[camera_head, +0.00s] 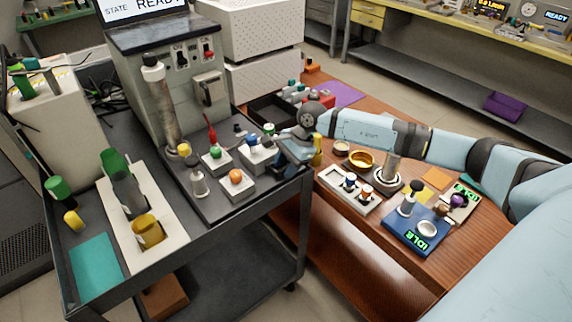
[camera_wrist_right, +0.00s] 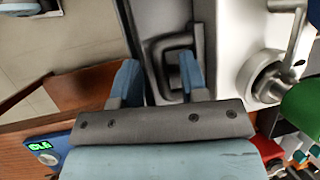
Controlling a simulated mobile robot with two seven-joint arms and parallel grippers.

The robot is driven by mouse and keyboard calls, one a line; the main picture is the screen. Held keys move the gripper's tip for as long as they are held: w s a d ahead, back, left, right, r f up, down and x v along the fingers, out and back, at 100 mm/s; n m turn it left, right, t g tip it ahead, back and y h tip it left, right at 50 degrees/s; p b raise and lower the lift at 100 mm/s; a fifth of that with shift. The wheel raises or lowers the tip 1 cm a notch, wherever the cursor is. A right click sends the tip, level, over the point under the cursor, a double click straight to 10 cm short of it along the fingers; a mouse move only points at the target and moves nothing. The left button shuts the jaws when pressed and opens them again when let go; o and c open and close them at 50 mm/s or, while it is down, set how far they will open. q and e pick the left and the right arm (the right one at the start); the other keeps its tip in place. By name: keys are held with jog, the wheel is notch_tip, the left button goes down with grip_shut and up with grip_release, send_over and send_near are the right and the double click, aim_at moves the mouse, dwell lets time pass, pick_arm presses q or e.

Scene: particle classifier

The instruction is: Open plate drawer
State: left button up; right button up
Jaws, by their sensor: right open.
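My right gripper (camera_head: 288,168) reaches in from the right and hangs over the near right edge of the dark machine base on the cart. In the right wrist view its two blue fingers (camera_wrist_right: 158,78) are apart. A dark grey squared loop handle (camera_wrist_right: 172,48) shows at the tips, reaching between them; whether a finger touches it I cannot tell. It looks like a drawer handle, but the drawer itself cannot be made out. In the head view my arm and gripper cover this spot. The grey machine (camera_head: 150,70) stands behind, its screen reading READY. My left gripper is not in view.
Small control boxes, one with an orange knob (camera_head: 236,177) and one with a green knob (camera_head: 215,155), stand close left of the gripper. A wooden table (camera_head: 390,240) to the right carries a blue device (camera_head: 400,228) and a gold bowl (camera_head: 361,158).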

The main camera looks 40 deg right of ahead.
grip_shut()
jog(key=s, duration=0.9)
jog(key=shift+s+d, duration=0.15)
jog(key=shift+d, duration=0.25)
grip_release()
jog(key=shift+r, duration=0.1)
